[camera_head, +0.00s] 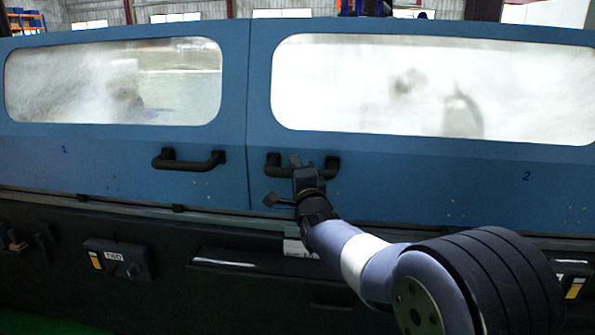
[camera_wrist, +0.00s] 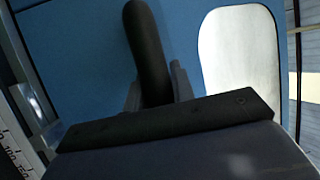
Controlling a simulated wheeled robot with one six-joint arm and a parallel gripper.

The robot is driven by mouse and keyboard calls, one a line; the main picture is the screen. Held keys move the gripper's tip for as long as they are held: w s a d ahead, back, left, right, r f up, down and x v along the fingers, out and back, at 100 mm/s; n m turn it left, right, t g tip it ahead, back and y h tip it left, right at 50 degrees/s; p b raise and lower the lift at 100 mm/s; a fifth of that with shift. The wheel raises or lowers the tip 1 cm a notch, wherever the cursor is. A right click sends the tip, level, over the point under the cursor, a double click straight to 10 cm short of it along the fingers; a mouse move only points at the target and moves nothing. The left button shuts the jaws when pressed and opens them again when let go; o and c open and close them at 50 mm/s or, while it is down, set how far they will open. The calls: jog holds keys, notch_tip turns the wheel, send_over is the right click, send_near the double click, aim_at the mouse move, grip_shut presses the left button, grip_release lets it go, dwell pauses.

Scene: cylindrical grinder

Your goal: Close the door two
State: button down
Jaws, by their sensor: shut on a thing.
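Door two (camera_head: 440,180) is the blue right-hand door with a "2" on it and a large window. Its left edge lies at a narrow seam beside door one (camera_head: 110,160), the blue left-hand door marked "1". The black handle of door two (camera_head: 332,166) is near that door's left edge. My gripper (camera_head: 303,165) is at the middle of this handle and hides part of it. In the wrist view, the black handle (camera_wrist: 147,45) passes between the two fingers of my gripper (camera_wrist: 157,88), which is shut on it.
Door one has its own black handle (camera_head: 188,160) to the left of the seam. A rail (camera_head: 130,203) runs below both doors. The dark machine base (camera_head: 180,290) below carries a small control box (camera_head: 118,258). My arm crosses the lower right.

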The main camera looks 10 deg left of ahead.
jog(key=c, duration=1.2)
grip_release()
jog(key=shift+a, duration=0.25)
jog(key=shift+s, duration=0.1)
jog(key=b+v, duration=0.1)
jog(key=v, duration=0.9)
jog(key=shift+s+d+b, duration=0.2)
jog(key=shift+s+b, duration=0.05)
jog(key=shift+b, duration=0.1)
jog(key=shift+w+f, duration=0.1)
jog(key=p+x, duration=0.1)
jog(key=x, duration=0.9)
jog(key=shift+w+p, duration=0.25)
jog(key=shift+p, duration=0.15)
jog(key=shift+s, duration=0.1)
